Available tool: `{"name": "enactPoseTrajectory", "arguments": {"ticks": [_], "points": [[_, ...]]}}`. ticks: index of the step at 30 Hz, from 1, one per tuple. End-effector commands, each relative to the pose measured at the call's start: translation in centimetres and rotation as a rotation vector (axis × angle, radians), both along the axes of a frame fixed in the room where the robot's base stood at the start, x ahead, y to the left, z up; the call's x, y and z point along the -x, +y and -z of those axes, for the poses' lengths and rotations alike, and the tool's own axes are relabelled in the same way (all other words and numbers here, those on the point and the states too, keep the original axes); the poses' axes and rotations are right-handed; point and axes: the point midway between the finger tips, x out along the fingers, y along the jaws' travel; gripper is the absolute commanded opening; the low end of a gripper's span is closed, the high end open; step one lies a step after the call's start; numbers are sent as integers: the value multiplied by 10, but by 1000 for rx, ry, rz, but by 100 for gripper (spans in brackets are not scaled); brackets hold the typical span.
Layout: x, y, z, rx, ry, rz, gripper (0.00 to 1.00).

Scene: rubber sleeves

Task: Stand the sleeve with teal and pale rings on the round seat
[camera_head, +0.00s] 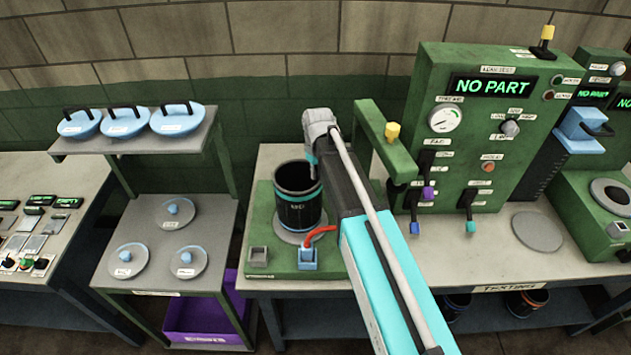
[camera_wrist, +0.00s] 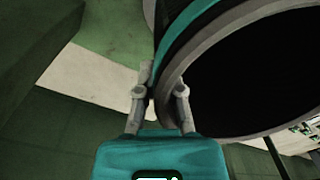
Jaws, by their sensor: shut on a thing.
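The black sleeve (camera_head: 299,212) with a teal ring and pale bands is upright over the round seat (camera_head: 318,237) of the green fixture. It is on the seat or just above it; I cannot tell which. My gripper (camera_head: 313,172) reaches it from above at the right of its rim. In the wrist view my gripper (camera_wrist: 162,92) is shut on the wall of the sleeve (camera_wrist: 190,38), one finger on each side. The open dark mouth of the sleeve fills the upper right there. Most of the seat is hidden beneath the sleeve.
A blue block with a red lever (camera_head: 308,257) sits at the front of the fixture. A green tester (camera_head: 488,130) reading NO PART stands to the right, its arm with a yellow knob (camera_head: 392,131) close to mine.

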Motion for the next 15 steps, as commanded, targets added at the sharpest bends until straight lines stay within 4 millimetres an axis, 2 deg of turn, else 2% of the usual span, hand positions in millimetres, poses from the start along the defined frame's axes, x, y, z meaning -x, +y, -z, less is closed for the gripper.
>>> {"name": "enactPoseTrajectory", "arguments": {"ticks": [1, 6, 15], "points": [[1, 0, 8, -1, 1, 0, 0], [1, 0, 20, -1, 1, 0, 0], [1, 0, 25, -1, 1, -1, 0]]}}
